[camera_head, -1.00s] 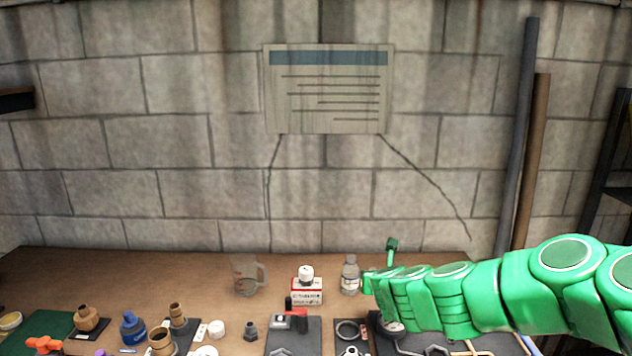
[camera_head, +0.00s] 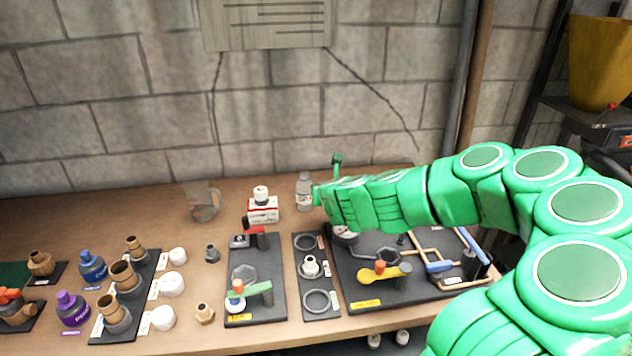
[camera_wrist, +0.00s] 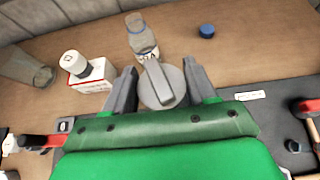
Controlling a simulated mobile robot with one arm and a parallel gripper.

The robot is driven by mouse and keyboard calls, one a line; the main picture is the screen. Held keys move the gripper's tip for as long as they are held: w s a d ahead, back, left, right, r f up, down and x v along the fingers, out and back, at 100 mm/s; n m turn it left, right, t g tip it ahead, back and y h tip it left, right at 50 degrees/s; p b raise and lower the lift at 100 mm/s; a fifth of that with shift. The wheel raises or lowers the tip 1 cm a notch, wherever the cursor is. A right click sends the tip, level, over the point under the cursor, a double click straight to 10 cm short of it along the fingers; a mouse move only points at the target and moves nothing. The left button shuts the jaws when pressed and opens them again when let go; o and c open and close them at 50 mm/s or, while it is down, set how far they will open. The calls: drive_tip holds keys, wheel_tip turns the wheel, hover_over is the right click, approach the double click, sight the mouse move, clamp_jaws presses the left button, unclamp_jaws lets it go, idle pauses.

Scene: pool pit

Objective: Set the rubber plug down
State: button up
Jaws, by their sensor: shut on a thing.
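The rubber plug (camera_wrist: 161,86) is a grey round disc with a raised bar handle across its top. In the wrist view it sits between the two dark fingers of my gripper (camera_wrist: 160,92), which is shut on it. In the head view part of the grey plug (camera_head: 344,234) shows under the green wrist, near the back left corner of a black board (camera_head: 352,288). My wrist hides most of it and the fingers. I cannot tell whether its underside touches the surface.
A clear bottle (camera_head: 304,190) stands close to my gripper. A red and white box (camera_head: 263,211) and a measuring cup (camera_head: 202,202) stand further left. A blue cap (camera_wrist: 206,31) lies beyond the plug. Tool boards and fittings crowd the bench front; bare wood shows at the back.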

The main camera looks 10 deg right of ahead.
wheel_tip(320, 180, up, 8)
drive_tip(key=shift+f, duration=0.25)
drive_tip(key=shift+w+a+m, duration=0.5)
drive_tip(key=shift+w+a, duration=0.25)
drive_tip(key=shift+a, duration=0.75)
drive_tip(key=m+g+h, duration=0.3)
drive_tip(key=m+h, duration=0.4)
drive_tip(key=h, duration=0.1)
hover_over(210, 286)
wheel_tip(210, 286, down, 19)
drive_tip(key=shift+w+f, duration=0.1)
drive_tip(key=shift+f, duration=0.1)
drive_tip(key=shift+f, duration=0.65)
idle(0.9)
drive_tip(key=o, duration=1.1)
